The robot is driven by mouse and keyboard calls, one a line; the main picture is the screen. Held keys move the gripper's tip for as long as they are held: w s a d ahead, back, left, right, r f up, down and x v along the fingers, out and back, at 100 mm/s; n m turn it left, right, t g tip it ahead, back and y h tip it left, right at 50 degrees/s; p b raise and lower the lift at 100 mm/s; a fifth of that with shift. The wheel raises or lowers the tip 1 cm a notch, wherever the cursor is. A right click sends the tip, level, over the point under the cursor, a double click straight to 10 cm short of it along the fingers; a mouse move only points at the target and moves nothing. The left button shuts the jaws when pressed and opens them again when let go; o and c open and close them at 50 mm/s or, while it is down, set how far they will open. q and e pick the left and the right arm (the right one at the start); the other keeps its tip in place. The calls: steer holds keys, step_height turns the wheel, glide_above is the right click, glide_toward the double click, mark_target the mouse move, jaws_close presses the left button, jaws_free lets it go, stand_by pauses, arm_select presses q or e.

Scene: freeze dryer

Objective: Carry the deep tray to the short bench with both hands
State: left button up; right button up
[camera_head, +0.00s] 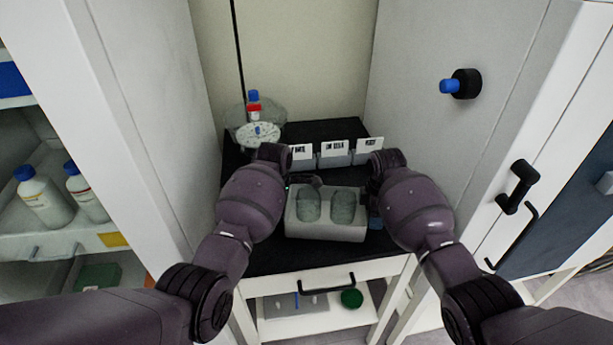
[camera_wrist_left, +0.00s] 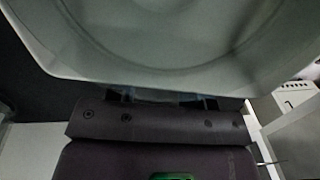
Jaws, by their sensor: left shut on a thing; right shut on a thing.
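The deep tray (camera_head: 326,233) is a pale grey block with two rounded wells, in the middle of the head view. It is level and in front of or over the black top of a small white-framed bench (camera_head: 262,258); I cannot tell whether it touches. My left gripper (camera_wrist_left: 160,97) is shut on the tray, whose pale wall (camera_wrist_left: 165,60) fills the top of the left wrist view. In the head view my left forearm mostly hides that gripper. My right gripper (camera_head: 375,218) is shut at the tray's right side, its fingertips partly hidden.
Small holders with white labelled cards (camera_head: 334,150) stand behind the tray. A clear round vessel with a red and blue cap (camera_head: 254,105) stands at the back left. White walls close in on both sides. A lower shelf (camera_head: 325,325) holds a green round item.

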arm_select(q)
steer(key=o, duration=0.7)
steer(key=shift+f, duration=0.3)
arm_select(e)
steer(key=o, duration=0.7)
steer(key=shift+f, duration=0.3)
arm_select(q)
steer(key=o, duration=0.5)
steer(key=shift+r, duration=0.15)
steer(key=shift+c, duration=0.2)
arm_select(e)
steer(key=o, duration=0.5)
steer(key=shift+r, duration=0.15)
steer(key=shift+c, duration=0.2)
arm_select(q)
step_height(320, 180, up, 12)
steer(key=shift+w, duration=0.2)
arm_select(e)
step_height(320, 180, up, 12)
steer(key=shift+w, duration=0.25)
